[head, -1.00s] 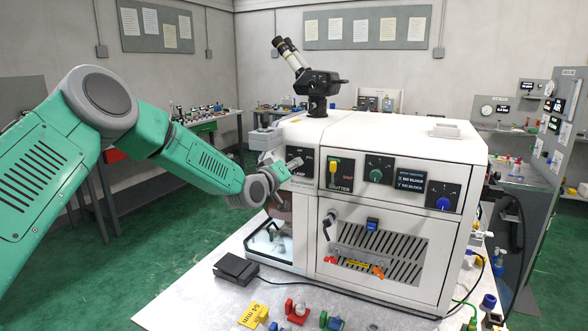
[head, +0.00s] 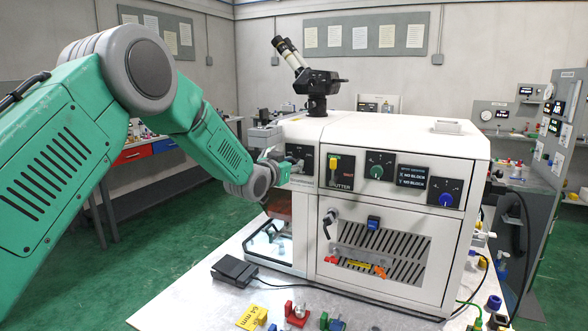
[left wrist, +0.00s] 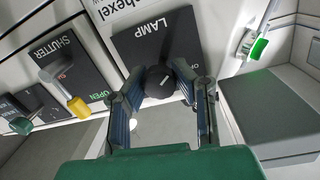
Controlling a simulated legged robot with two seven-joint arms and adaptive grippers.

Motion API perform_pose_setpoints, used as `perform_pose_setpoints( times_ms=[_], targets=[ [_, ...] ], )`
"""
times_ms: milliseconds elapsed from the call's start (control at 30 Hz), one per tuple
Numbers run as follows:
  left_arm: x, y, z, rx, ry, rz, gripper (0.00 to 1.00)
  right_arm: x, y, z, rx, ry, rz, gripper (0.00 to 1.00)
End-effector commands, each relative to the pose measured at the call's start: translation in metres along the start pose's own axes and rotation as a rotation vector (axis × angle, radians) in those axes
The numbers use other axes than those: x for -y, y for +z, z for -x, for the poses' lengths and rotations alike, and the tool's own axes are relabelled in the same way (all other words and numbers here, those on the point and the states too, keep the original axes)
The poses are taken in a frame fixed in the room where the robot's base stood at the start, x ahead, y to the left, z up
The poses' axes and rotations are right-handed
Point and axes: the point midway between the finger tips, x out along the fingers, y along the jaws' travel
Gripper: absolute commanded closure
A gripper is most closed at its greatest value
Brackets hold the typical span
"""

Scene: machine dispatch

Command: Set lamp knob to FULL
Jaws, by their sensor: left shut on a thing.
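The lamp knob (left wrist: 159,83) is a black round knob with a light pointer line on the black LAMP plate (left wrist: 135,45) in the left wrist view. My left gripper (left wrist: 161,88) has its two fingers on either side of the knob, shut on it. In the head view the left gripper (head: 283,168) is at the LAMP panel (head: 300,152) on the machine's upper left front, and it hides the knob. The scale marks and the FULL label cannot be read. My right gripper is in neither view.
The white machine (head: 400,145) stands on a pale table (head: 185,298). Beside the lamp plate is the SHUTTER panel with a yellow lever (head: 333,165), then green (head: 377,172) and blue (head: 445,199) knobs. A microscope (head: 318,82) stands on top. A black pedal (head: 235,271) and coloured parts lie in front.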

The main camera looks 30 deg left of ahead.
Motion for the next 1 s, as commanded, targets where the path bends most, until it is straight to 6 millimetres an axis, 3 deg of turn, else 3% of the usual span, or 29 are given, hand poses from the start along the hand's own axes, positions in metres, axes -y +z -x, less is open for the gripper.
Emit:
perform_pose_setpoints(
  times_ms=[333, 833, 867, 900, 1000],
  targets=[
    [-0.0008, 0.0064, 0.0009, 0.021, -0.006, -0.124, 1.00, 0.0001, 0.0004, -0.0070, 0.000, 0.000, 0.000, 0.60],
    [-0.0013, 0.0069, 0.0010, 0.024, -0.006, -0.141, 1.00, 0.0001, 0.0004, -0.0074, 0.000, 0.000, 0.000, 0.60],
    [-0.0013, 0.0070, 0.0010, 0.024, -0.006, -0.140, 0.72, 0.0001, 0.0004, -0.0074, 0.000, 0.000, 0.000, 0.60],
    [-0.0014, 0.0069, 0.0010, 0.024, -0.006, -0.140, 0.58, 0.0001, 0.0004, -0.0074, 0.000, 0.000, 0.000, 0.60],
    [-0.0012, 0.0051, 0.0007, 0.020, -0.006, -0.140, 0.54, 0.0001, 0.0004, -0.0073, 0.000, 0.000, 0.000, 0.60]
  ],
)
